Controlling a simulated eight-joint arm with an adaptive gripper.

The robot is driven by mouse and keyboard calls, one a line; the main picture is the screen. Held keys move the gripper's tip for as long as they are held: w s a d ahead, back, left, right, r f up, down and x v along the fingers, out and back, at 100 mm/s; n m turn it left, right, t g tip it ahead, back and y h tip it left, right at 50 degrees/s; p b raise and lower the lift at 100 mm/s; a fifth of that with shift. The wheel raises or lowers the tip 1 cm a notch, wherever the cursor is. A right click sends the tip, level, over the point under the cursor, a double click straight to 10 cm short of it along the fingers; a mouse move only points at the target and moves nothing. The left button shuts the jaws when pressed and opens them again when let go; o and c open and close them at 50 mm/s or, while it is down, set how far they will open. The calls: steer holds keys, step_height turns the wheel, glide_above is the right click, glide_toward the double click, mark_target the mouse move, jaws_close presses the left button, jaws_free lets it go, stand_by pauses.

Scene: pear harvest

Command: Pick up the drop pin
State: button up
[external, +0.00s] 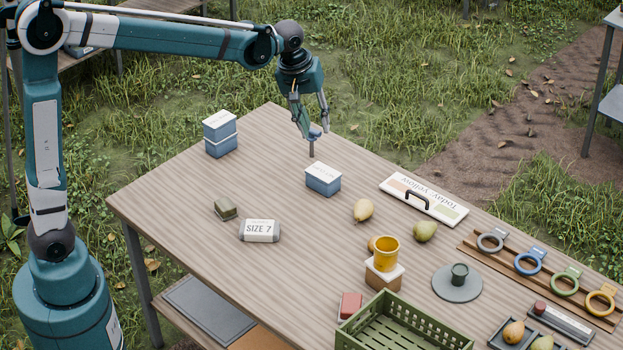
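Whether the shaft's lower end touches the table is also unclear.

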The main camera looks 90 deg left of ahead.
steer(key=w+a+f+n, duration=0.3)
steer(key=a+f, duration=0.1)
steer(key=a, duration=0.6)
steer(key=n+g+h, duration=0.1)
steer(key=n+g, duration=0.2)
steer(key=n, duration=0.5)
glide_toward(312, 129)
steer(key=f, duration=0.5)
steer(key=shift+s+a+f, duration=0.1)
steer(key=shift+a+f, duration=0.1)
steer(key=shift+f, duration=0.15)
steer(key=shift+f, duration=0.1)
steer(key=shift+f+b, duration=0.45)
steer(key=shift+f, duration=2.85)
steer(key=shift+s+f+b, duration=0.15)
steer(key=shift+f+b, duration=0.25)
steer(key=shift+f, duration=2.2)
